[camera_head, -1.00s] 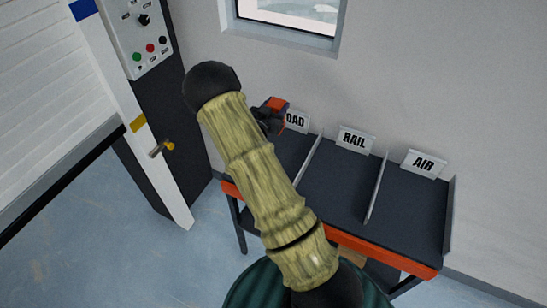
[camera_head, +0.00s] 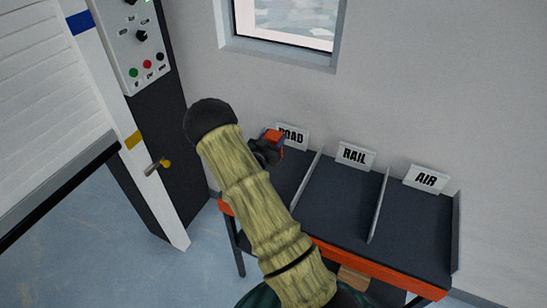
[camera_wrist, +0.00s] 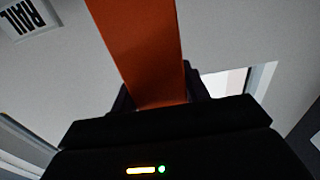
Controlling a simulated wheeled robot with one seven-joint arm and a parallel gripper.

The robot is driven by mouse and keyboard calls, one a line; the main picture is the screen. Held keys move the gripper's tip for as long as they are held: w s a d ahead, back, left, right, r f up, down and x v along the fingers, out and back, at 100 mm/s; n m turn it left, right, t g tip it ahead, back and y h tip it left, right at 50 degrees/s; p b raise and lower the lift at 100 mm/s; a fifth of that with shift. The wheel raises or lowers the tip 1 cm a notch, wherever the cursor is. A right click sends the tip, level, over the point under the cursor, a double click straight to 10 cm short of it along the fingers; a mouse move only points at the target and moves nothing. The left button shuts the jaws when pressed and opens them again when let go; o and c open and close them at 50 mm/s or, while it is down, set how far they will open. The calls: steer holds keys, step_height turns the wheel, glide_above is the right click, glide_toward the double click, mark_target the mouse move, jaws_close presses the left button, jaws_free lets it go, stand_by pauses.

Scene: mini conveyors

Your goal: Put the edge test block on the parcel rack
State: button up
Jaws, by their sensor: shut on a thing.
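My gripper (camera_head: 264,150) is shut on the orange edge test block (camera_head: 273,136), in front of the ROAD sign in the head view. In the wrist view the orange block (camera_wrist: 145,45) stands out from between the dark jaws (camera_wrist: 155,100). The parcel rack (camera_head: 340,205) is a dark table with an orange front edge and upright dividers, marked ROAD, RAIL and AIR. My arm hides much of the ROAD bay and the rack's left front. I cannot tell how high the block is above the rack.
Thin dividers (camera_head: 379,205) stand between the bays. The RAIL and AIR bays look empty. A control panel (camera_head: 135,45) and a shutter door (camera_head: 50,100) with a handle (camera_head: 158,166) stand at left. A window (camera_head: 290,22) is in the wall behind. A brown box (camera_head: 353,280) shows under the rack.

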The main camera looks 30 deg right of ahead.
steer(key=shift+f, duration=1.4)
steer(key=shift+f+p, duration=0.6)
steer(key=shift+f, duration=1.45)
